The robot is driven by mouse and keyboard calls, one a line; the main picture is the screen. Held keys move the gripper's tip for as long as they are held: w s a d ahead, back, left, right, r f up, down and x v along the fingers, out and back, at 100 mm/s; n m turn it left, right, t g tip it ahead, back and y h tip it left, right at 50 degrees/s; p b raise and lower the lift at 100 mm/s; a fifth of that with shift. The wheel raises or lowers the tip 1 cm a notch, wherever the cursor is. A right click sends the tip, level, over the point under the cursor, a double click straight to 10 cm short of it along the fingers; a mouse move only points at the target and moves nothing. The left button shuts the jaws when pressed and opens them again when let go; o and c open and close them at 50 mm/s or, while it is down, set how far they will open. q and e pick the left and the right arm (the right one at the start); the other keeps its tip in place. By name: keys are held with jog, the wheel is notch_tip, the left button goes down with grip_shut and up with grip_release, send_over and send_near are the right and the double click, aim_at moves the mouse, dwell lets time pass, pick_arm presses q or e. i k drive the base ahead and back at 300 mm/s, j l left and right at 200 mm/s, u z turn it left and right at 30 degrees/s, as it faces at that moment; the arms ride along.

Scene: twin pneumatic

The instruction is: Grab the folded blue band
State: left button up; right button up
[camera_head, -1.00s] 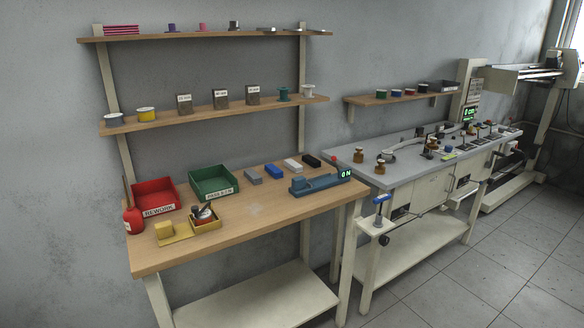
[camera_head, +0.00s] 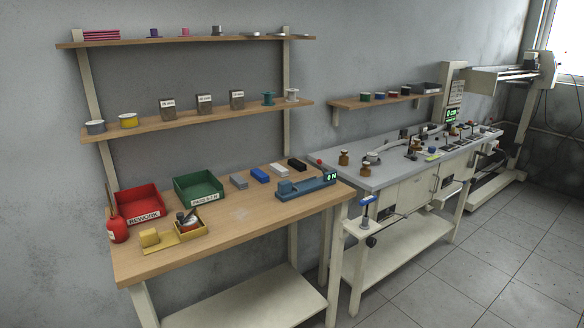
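A small blue block-like item (camera_head: 260,175), which looks like the folded blue band, lies on the wooden workbench (camera_head: 190,247). It sits in a row between a grey item (camera_head: 239,182) and a white item (camera_head: 278,169), with a black item (camera_head: 297,164) at the row's right end. It is too small to make out folds. Neither of my grippers is in view.
A blue gauge (camera_head: 306,186) with a green display stands right in front of the row. A green bin (camera_head: 199,188) and red bin (camera_head: 138,202) stand to its left. A blue-handled clamp (camera_head: 366,201) stands beyond the bench's right end. The bench's front middle is clear.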

aim_at(261, 176)
jog(key=u, duration=0.9)
jog(key=i+l+u, duration=0.1)
jog(key=l+u, duration=0.65)
jog(key=l, duration=0.25)
jog(key=l+u, duration=0.4)
jog(key=i+l, duration=0.05)
jog(key=l, duration=0.05)
